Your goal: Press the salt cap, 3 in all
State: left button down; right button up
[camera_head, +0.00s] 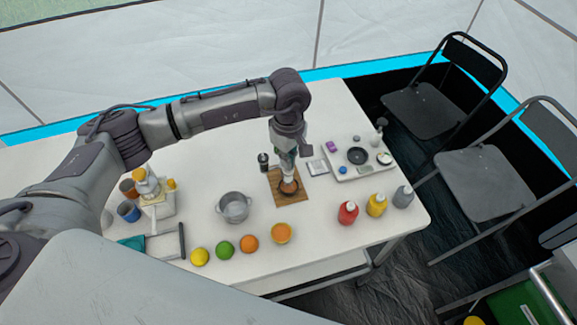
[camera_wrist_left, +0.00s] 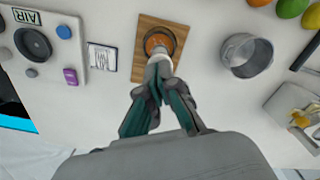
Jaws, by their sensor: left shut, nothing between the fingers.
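A small pale piece (camera_wrist_left: 160,62), perhaps the salt with its cap, shows at my left fingertips in the left wrist view. It also shows under the gripper in the head view (camera_head: 288,178). My left gripper (camera_wrist_left: 157,84) points down with its fingers together; in the head view it (camera_head: 287,163) is above a wooden board (camera_head: 291,202). The fingertips seem to touch or nearly touch the pale piece; the exact contact is hidden. A dark bowl with orange contents (camera_wrist_left: 159,39) is on the board, partly covered by the pale piece. My right gripper is in neither view.
A metal pot (camera_head: 233,207) stands left of the board, and a dark jar (camera_head: 263,160) behind it. A white tray (camera_head: 345,174) lies to the right. Several fruits and red (camera_head: 347,213), yellow (camera_head: 376,205) and grey (camera_head: 403,197) bottles line the front.

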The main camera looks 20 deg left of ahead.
pick_arm(q)
jog(key=shift+r, duration=0.1)
jog(key=shift+r+p, duration=1.05)
jog(key=shift+r, duration=1.9)
